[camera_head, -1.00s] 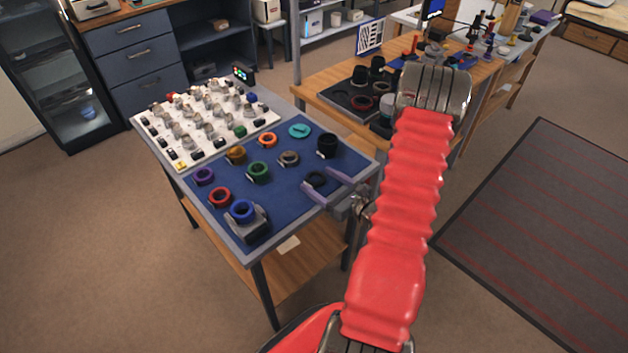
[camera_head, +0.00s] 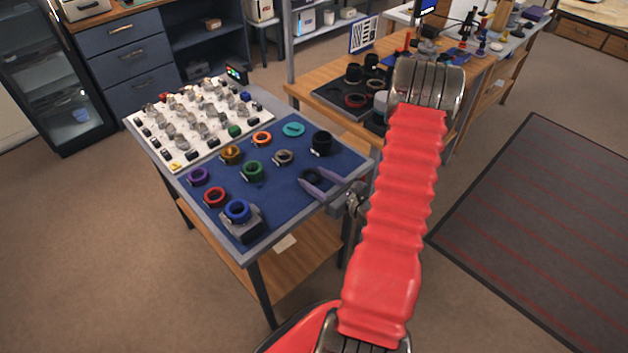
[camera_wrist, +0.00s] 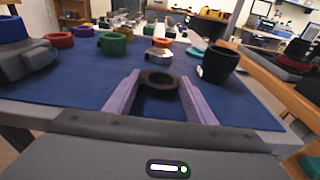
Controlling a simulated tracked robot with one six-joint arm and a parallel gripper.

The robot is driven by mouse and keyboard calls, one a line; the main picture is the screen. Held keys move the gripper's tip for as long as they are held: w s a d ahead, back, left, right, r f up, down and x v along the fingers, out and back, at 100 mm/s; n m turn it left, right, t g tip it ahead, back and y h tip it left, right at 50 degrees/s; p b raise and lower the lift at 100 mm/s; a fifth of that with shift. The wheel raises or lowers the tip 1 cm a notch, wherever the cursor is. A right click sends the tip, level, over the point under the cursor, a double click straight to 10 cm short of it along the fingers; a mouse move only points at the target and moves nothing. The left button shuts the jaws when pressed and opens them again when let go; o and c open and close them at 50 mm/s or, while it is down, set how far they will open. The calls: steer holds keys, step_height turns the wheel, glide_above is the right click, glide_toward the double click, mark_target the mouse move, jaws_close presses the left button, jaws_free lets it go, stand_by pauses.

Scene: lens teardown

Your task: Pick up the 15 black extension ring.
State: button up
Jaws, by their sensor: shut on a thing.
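The black extension ring (camera_head: 312,175) is a low, dark ring near the right front part of the blue mat (camera_head: 283,196). In the wrist view the ring (camera_wrist: 158,81) sits between the tips of the two purple fingers of my gripper (camera_wrist: 160,84). My gripper (camera_head: 318,182) is shut on this ring, reaching in from the right edge of the table. The ring looks level and at or close to the mat; I cannot tell whether it touches it. Any number on it is too small to read.
A taller black cylinder (camera_head: 321,143) stands just behind the ring. Green (camera_head: 252,171), grey (camera_head: 284,157), orange (camera_head: 261,139) and red (camera_head: 215,197) rings lie around the mat. A blue ring (camera_head: 237,211) rests on a grey block at the front. A white board (camera_head: 190,150) of small parts lies behind.

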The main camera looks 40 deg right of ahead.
mark_target(316, 180)
steer(key=shift+r, duration=4.9)
